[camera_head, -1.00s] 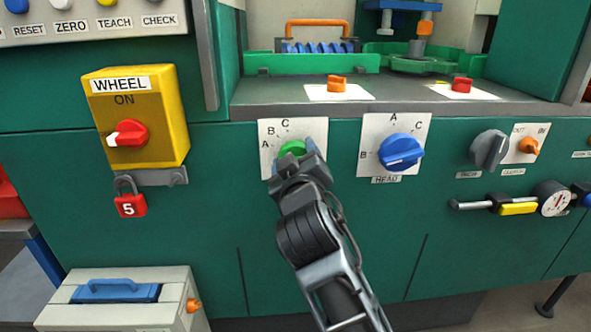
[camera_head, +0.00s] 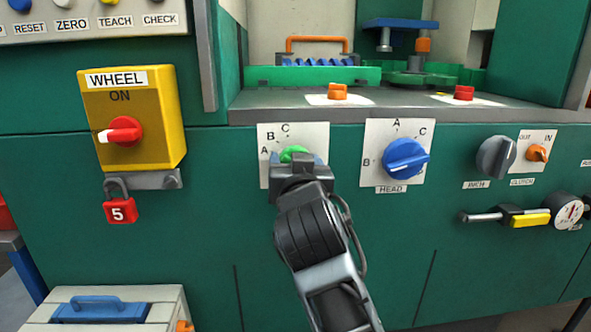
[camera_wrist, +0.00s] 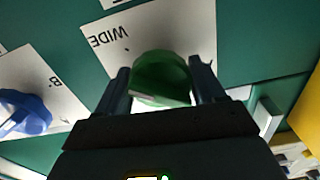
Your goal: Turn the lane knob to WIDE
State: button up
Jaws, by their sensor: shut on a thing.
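A round green knob (camera_head: 294,154) sits on a white label plate (camera_head: 264,140) on the green machine front. My gripper (camera_head: 299,161) covers the lower part of the plate. In the wrist view, my gripper (camera_wrist: 162,88) has its two dark fingers on either side of the green knob (camera_wrist: 163,75), shut on it. The word WIDE (camera_wrist: 109,37) is printed on the plate, to the left of the knob in that view.
A blue HEAD knob (camera_head: 405,160) is close on the right; it also shows in the wrist view (camera_wrist: 24,114). A yellow WHEEL box (camera_head: 130,118) with a red switch stands out on the left, above a red padlock (camera_head: 119,208). A grey ledge (camera_head: 290,108) runs above.

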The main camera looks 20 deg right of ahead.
jog(key=shift+f, duration=0.35)
jog(key=o, duration=1)
jog(key=shift+r, duration=0.2)
jog(key=v, duration=0.7)
jog(key=shift+s+p, duration=0.35)
